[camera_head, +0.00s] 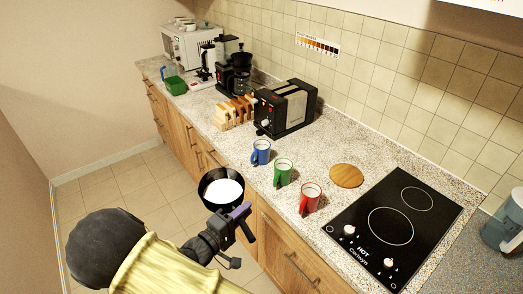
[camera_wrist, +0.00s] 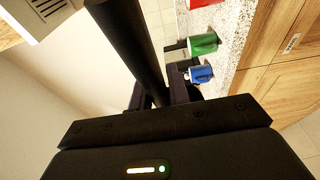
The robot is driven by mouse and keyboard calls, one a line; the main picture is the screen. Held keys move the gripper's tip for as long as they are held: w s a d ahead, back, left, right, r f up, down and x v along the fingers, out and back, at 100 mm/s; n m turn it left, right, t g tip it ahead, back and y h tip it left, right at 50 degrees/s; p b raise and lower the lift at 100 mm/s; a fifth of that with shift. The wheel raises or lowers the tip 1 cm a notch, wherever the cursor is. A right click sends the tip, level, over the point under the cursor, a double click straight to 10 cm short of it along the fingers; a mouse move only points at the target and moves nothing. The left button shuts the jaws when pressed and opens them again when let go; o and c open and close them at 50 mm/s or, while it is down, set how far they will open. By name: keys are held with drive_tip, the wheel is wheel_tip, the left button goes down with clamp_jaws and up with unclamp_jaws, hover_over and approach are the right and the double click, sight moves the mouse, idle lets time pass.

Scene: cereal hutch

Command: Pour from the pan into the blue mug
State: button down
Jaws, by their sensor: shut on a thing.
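The dark pan (camera_head: 222,188) with white contents is held level off the counter's front edge, apart from the mugs. My gripper (camera_head: 238,212) is shut on the pan's handle. In the wrist view the dark handle (camera_wrist: 130,40) runs up from between the fingers of my gripper (camera_wrist: 158,95); the pan's bowl cannot be made out there. The blue mug (camera_head: 261,152) stands upright on the counter, up and to the right of the pan. It also shows in the wrist view (camera_wrist: 201,74), tilted in that picture.
A green mug (camera_head: 283,172) and a red mug (camera_head: 310,198) stand right of the blue mug. Behind are a black toaster (camera_head: 287,108) and a rack of toast (camera_head: 233,113). A round wooden board (camera_head: 346,175) and a black hob (camera_head: 392,226) lie to the right.

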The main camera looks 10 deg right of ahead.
drive_tip(key=shift+w+d+f+n+t+y+p, duration=2)
drive_tip(key=shift+w+d+n+t+y+p, duration=1.2)
drive_tip(key=shift+y, duration=1.1)
drive_tip(key=s+d+f+n+y+p, duration=0.2)
drive_tip(key=s+d+f+n+y, duration=0.1)
drive_tip(key=d+f+y, duration=0.2)
wheel_tip(320, 180, down, 2)
drive_tip(key=shift+s+d+f+n+p, duration=0.1)
drive_tip(key=shift+s+d+n+p, duration=0.05)
drive_tip(key=shift+s+n+p, duration=0.2)
drive_tip(key=shift+w, duration=0.1)
